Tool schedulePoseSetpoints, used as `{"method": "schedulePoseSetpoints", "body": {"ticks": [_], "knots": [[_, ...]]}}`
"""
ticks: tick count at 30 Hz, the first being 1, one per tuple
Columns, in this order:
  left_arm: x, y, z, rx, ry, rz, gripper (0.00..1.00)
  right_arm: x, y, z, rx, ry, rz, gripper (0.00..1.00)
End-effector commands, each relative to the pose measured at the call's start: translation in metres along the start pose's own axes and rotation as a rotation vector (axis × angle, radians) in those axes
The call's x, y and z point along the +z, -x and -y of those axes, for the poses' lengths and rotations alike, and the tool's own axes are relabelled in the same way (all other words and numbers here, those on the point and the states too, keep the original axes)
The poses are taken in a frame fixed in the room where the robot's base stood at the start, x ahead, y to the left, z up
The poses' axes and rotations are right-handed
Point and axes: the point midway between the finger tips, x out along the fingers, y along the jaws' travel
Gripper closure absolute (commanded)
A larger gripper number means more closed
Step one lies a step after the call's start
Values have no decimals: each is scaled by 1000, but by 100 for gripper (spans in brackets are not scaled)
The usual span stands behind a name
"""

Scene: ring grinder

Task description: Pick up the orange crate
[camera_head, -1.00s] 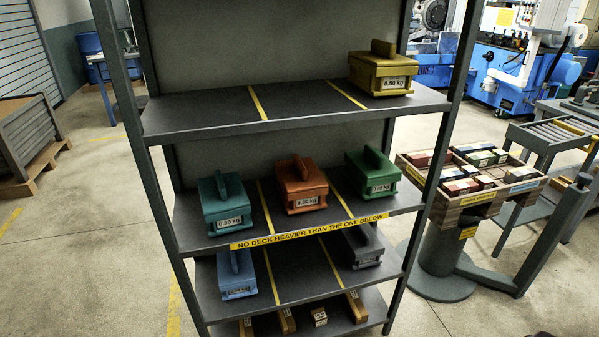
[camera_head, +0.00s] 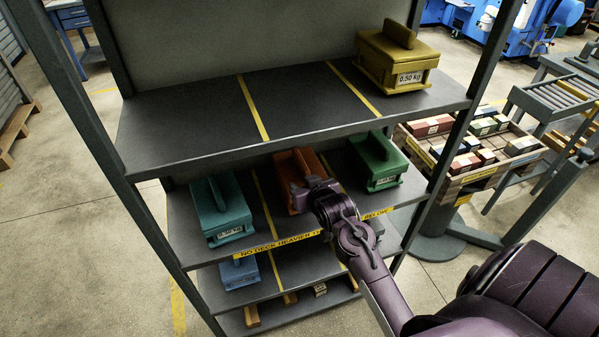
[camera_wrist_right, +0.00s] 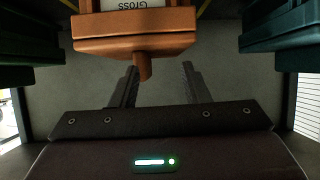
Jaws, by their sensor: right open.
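The orange crate (camera_head: 285,172) stands on the middle deck of the shelf, between the teal crate (camera_head: 222,208) and the green crate (camera_head: 378,160). My right gripper (camera_head: 312,187) is at its front right side and hides part of its front and label. In the right wrist view the orange crate (camera_wrist_right: 135,30) hangs in from the top edge, with its handle (camera_wrist_right: 143,67) pointing down. My left gripper is out of view.
A blue crate (camera_head: 238,273) is on the deck below. Shelf posts (camera_head: 455,130) stand at the sides. A wooden tray of blocks (camera_head: 408,140) stands to the right. The upper deck's left and middle are bare.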

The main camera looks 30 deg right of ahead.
Motion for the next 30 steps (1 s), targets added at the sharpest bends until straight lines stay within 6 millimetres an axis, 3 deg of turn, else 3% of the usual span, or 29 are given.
{"method": "schedulePoseSetpoints", "body": {"ticks": [3, 7, 30], "knots": [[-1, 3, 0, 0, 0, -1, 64, -22, -4, -13, 20, -27, -70, 58], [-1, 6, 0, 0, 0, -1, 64, -32, -13, -18, 27, -37, -99, 58], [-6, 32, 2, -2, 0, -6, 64, -32, -82, -28, 27, -35, -99, 58]]}}
